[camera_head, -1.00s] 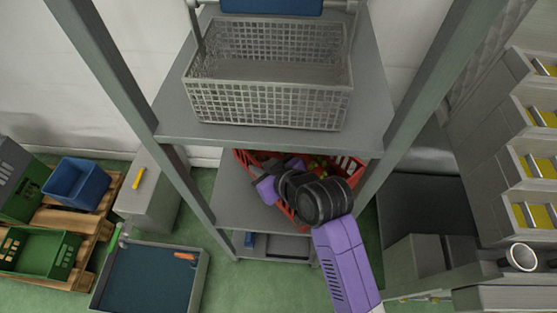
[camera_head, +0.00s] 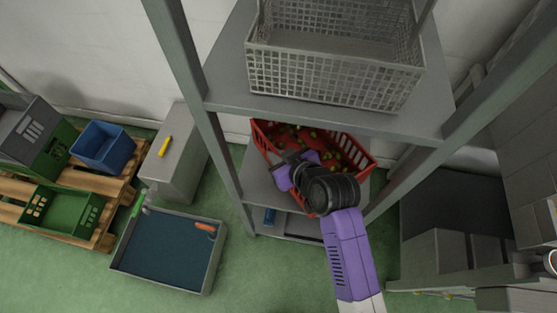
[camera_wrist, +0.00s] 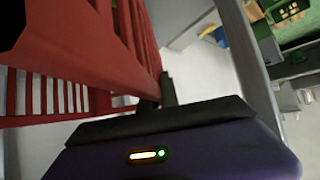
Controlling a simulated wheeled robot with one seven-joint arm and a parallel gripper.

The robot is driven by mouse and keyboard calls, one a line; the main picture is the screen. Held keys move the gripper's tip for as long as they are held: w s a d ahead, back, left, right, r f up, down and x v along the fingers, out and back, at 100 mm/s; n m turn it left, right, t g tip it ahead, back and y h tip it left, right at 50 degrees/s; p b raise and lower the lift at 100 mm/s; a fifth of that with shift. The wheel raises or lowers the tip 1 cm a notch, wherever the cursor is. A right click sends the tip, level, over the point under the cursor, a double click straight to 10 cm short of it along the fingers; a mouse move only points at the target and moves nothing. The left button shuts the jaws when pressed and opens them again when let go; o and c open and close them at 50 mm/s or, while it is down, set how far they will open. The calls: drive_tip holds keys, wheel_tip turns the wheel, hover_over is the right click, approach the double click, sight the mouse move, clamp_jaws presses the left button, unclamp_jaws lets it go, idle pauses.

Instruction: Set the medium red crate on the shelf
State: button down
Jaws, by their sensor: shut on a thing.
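The red crate (camera_head: 353,150) has slatted sides and holds several small green and reddish olives. In the head view it is at the middle level of the grey shelf (camera_head: 222,88), below the upper board. My gripper (camera_head: 287,166) is shut on the crate's near side. In the wrist view the red crate wall (camera_wrist: 130,40) fills the upper left, with a dark finger of my gripper (camera_wrist: 165,92) against it. My arm hides part of the crate's front and underside, so I cannot tell whether it rests fully on the board.
A grey mesh basket (camera_head: 330,65) stands on the upper board. Shelf posts flank the crate. At left are a blue-bottomed tray (camera_head: 165,252), a grey box (camera_head: 178,165), a blue bin (camera_head: 103,147) and a green crate (camera_head: 62,212) on a pallet.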

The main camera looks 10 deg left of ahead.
drive_tip(key=shift+f+b, duration=0.35)
drive_tip(key=shift+f, duration=1.7)
drive_tip(key=c, duration=1.6)
unclamp_jaws()
drive_tip(key=p+v, duration=0.1)
drive_tip(key=v, duration=1)
drive_tip(key=shift+s+d+r+p, duration=0.15)
drive_tip(key=shift+r+p, duration=0.1)
drive_tip(key=shift+p, duration=0.1)
drive_tip(key=shift+s+d+r, duration=0.1)
drive_tip(key=shift+d+r, duration=0.05)
